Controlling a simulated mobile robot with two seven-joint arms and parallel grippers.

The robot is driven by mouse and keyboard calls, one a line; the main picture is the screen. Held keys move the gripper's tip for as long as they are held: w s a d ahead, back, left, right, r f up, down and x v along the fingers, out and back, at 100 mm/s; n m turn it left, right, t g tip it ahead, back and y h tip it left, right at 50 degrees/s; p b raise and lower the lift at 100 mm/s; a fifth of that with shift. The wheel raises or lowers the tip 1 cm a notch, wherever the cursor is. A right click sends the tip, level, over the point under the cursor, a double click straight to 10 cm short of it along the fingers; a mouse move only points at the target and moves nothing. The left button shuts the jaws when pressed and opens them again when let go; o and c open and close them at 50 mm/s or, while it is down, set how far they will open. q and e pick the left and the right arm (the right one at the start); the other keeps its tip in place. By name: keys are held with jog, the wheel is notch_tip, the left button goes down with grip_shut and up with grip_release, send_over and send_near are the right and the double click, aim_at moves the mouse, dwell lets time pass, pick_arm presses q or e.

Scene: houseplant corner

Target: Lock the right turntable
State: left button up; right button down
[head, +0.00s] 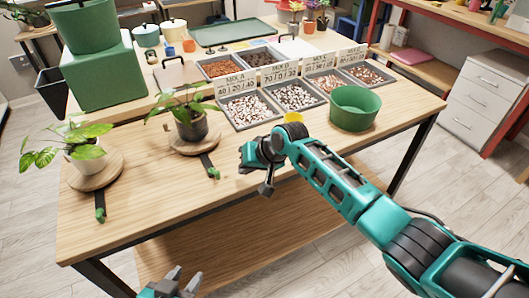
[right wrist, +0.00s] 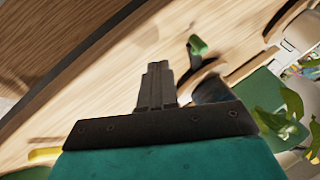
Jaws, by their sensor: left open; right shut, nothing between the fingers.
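The right turntable (head: 196,148) is a round wooden disc bearing a dark pot with a leafy plant. Its dark lever with a green tip (head: 213,172) points toward the table's front; the green tip (right wrist: 198,45) also shows in the right wrist view, beyond my fingertips. The left turntable (head: 97,182) bears a white pot and has a similar lever (head: 99,212). My right gripper (head: 266,188) is shut and empty, to the right of the right turntable's lever and apart from it. Its closed fingers (right wrist: 157,80) show in the wrist view. My left gripper (head: 180,284) is open and empty at the bottom edge.
A large green box (head: 105,75) stands at the back left. The table's front middle (head: 150,215) is clear.

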jog(key=s+a+p+v, duration=0.1)
jog(key=v, duration=0.7)
jog(key=shift+d+r+p, duration=0.2)
jog(key=shift+r+p, duration=0.15)
jog(key=shift+s, duration=0.1)
jog(key=shift+f, duration=0.1)
jog(key=s+d+f+t+h, duration=0.2)
jog(key=s+d+f, duration=0.4)
jog(key=s+d, duration=0.3)
jog(key=s+d+f+t+h, duration=0.2)
jog(key=s+d+f+t, duration=0.2)
jog(key=s+d+f, duration=0.3)
jog(key=s+d, duration=0.3)
jog(key=s, duration=0.2)
jog(key=shift+s+t, duration=0.2)
jog(key=shift+t, duration=0.2)
jog(key=shift+d+f, duration=0.1)
jog(key=shift+d, duration=0.05)
